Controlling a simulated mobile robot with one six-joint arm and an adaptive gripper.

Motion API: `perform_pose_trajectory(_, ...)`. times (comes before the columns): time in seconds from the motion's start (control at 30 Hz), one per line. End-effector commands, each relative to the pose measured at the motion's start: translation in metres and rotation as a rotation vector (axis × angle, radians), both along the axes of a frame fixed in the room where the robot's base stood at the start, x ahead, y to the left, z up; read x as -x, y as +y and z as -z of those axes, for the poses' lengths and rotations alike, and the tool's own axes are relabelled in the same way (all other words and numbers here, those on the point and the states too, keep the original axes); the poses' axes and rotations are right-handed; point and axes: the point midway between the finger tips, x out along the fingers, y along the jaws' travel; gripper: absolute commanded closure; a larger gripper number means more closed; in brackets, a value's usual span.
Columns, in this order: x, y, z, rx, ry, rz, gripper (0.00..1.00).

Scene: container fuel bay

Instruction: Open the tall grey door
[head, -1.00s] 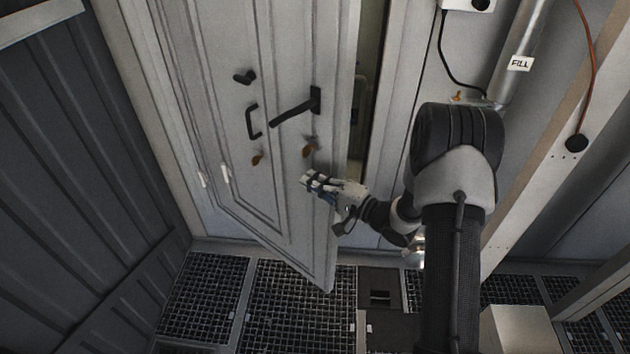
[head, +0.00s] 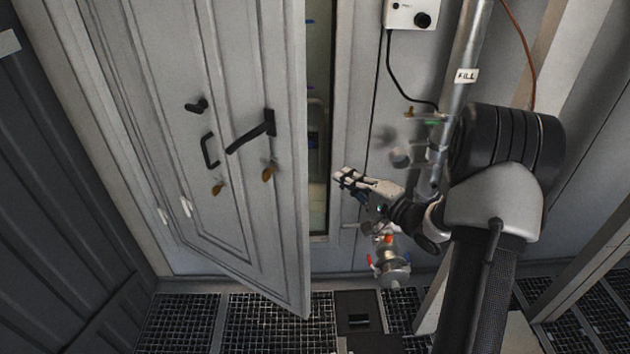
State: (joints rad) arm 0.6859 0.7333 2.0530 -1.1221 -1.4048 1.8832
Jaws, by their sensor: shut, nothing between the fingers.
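The tall grey door (head: 243,70) stands ajar in the left half of the head view, its free right edge swung out toward me. A dark gap with a lit interior shows between that edge and the frame. A black lever handle (head: 250,137) sits near the free edge, with a black pull handle (head: 209,151) to its left. My gripper (head: 345,176) is shut and empty. It is to the right of the door's free edge, in front of the opening's right side, and looks apart from the door.
A fill pipe (head: 461,90) and a valve assembly (head: 391,264) stand on the wall right of the opening, close to my arm. A white control box (head: 411,14) hangs above. A dark corrugated wall (head: 50,210) is at left. Grating (head: 270,322) covers the floor.

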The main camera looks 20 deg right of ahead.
Motion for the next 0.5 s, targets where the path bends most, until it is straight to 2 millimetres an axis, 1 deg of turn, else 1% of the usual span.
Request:
perform_pose_trajectory(0.03,-0.001,-0.009,-0.004,-0.002,-0.003,0.030,1.00)
perform_pose_trajectory(0.13,-0.006,-0.015,-0.011,-0.008,-0.004,0.054,1.00)
perform_pose_trajectory(0.27,-0.022,-0.008,-0.011,-0.008,-0.004,0.052,1.00)
perform_pose_trajectory(0.5,-0.068,0.010,-0.010,-0.007,-0.005,0.050,1.00)
